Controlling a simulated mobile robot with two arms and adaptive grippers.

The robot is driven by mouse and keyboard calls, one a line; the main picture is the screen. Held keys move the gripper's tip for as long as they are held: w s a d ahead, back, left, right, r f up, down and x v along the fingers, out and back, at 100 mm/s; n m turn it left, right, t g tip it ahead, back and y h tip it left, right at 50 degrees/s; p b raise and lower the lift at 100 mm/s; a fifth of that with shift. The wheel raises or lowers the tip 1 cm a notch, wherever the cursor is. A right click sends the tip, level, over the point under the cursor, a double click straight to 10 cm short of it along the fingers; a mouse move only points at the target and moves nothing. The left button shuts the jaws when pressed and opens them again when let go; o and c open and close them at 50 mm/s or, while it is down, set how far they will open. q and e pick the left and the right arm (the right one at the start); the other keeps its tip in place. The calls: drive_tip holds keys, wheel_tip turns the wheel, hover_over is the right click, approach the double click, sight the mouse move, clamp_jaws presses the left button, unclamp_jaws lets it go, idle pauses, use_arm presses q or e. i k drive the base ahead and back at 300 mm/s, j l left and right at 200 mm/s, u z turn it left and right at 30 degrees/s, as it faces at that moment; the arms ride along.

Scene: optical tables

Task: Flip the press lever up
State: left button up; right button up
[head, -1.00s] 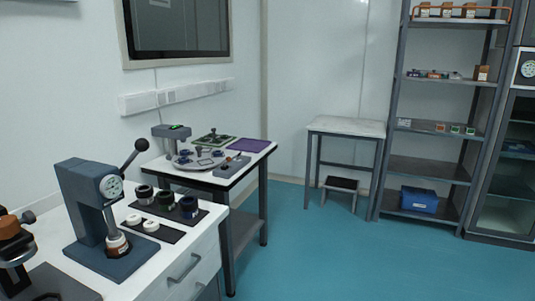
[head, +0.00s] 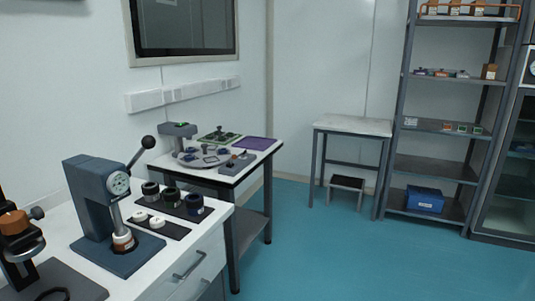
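A dark blue-grey bench press (head: 91,206) stands on the white drawer bench at the left of the head view. It has a round dial on its front and a ram that comes down onto a small brown and white piece (head: 123,241) on its base. Its lever (head: 137,158), a dark rod with a black ball end, slants up and to the right from the press head. Neither of my grippers is in view.
The white bench (head: 205,244) also carries a mat with several dark cylinders (head: 171,197), a mat with white rings (head: 149,221), and another device (head: 16,238) at the left edge. A second table (head: 226,178) stands behind. The teal floor (head: 330,257) at right is clear.

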sight(148, 142)
drive_tip(key=i+u, duration=0.15)
drive_tip(key=u, duration=0.25)
drive_tip(key=i+l+u, duration=0.15)
drive_tip(key=u, duration=0.3)
drive_tip(key=i+l+u, duration=0.1)
drive_tip(key=u, duration=0.3)
